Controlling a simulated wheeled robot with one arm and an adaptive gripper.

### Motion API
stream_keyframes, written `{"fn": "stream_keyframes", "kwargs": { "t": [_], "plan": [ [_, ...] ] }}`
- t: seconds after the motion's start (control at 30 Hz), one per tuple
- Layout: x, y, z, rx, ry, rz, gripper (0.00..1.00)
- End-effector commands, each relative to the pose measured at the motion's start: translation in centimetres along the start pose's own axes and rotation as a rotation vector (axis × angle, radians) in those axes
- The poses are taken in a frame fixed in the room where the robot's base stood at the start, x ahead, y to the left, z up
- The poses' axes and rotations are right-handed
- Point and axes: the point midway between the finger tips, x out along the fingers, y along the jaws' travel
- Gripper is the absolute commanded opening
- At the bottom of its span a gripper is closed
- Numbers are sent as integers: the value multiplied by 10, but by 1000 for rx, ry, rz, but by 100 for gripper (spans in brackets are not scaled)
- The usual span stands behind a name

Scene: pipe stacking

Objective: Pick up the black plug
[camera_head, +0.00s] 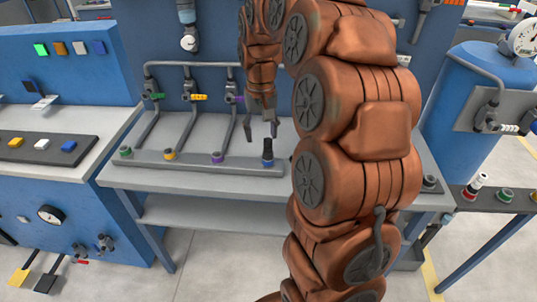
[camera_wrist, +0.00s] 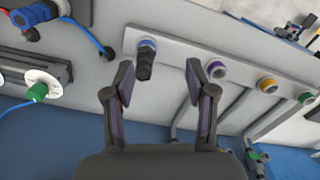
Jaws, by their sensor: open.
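The black plug (camera_head: 267,150) stands upright in a blue-ringed socket at the right of a row of coloured sockets on the grey bench. It also shows in the wrist view (camera_wrist: 145,66), just beyond my fingertips and nearer the left finger. The blue ring (camera_wrist: 147,43) sits around its base. My gripper (camera_head: 262,130) is open and empty, pointing down just above the plug. In the wrist view its two fingers (camera_wrist: 159,68) are spread with a clear gap between them. No contact with the plug is visible.
Purple (camera_head: 217,157), yellow (camera_head: 170,155) and green (camera_head: 125,152) sockets line the grey strip left of the plug, with pipes and valves behind. My arm hides the bench's right part. A white-and-red plug (camera_head: 478,181) stands on the right-hand bench.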

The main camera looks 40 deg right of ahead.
Motion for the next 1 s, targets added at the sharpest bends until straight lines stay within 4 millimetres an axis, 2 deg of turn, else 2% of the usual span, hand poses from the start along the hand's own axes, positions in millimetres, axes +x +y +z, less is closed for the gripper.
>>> {"fn": "stream_keyframes", "kwargs": {
  "t": [0.03, 0.1, 0.23, 0.77, 1.0],
  "plan": [
    [8, 9, -11, 22, -1, 2, 56],
    [10, 18, -22, 46, 6, 3, 56],
    [14, 28, -33, 70, 13, 4, 56],
    [48, 30, -36, 75, 11, 5, 56],
    [78, 28, -37, 76, 7, 5, 56]
  ]
}}
